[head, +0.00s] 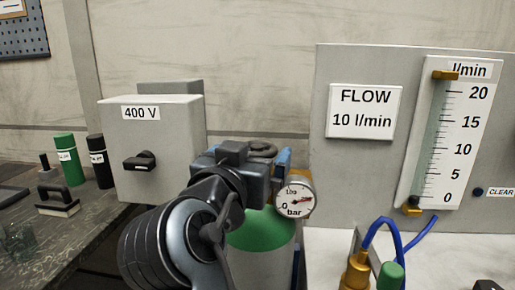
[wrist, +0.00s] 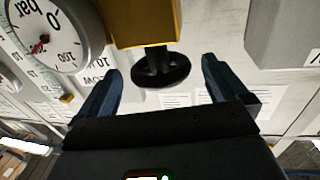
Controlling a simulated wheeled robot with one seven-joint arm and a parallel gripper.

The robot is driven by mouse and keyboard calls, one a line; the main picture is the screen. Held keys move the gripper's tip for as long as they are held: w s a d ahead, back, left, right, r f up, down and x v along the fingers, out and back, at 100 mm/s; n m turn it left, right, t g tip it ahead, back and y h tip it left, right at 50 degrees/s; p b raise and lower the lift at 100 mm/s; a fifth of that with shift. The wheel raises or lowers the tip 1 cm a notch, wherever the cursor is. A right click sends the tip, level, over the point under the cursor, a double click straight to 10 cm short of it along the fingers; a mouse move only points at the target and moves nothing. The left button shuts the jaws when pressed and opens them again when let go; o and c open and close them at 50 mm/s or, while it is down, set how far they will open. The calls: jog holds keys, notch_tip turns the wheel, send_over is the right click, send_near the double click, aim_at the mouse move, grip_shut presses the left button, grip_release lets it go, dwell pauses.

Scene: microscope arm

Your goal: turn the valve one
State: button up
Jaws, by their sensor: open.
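The valve's dark round handwheel (wrist: 160,72) sits on a short stem below the brass valve body (wrist: 145,22) in the wrist view. My gripper (wrist: 160,66) is open, with one blue-grey finger on each side of the handwheel. I see a gap between each finger and the wheel, so they look apart. In the head view, part of the dark wheel (head: 263,148) shows behind my wrist, above the green-topped cylinder (head: 262,232). My arm hides most of the valve there.
A round bar gauge (head: 296,199) is close to the right of my gripper in the head view. A grey 400 V box (head: 180,115) with a black knob stands to the left. A flow panel (head: 350,65) with a tube scale is to the right.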

aim_at(258, 145)
jog(key=shift+x, duration=1.55)
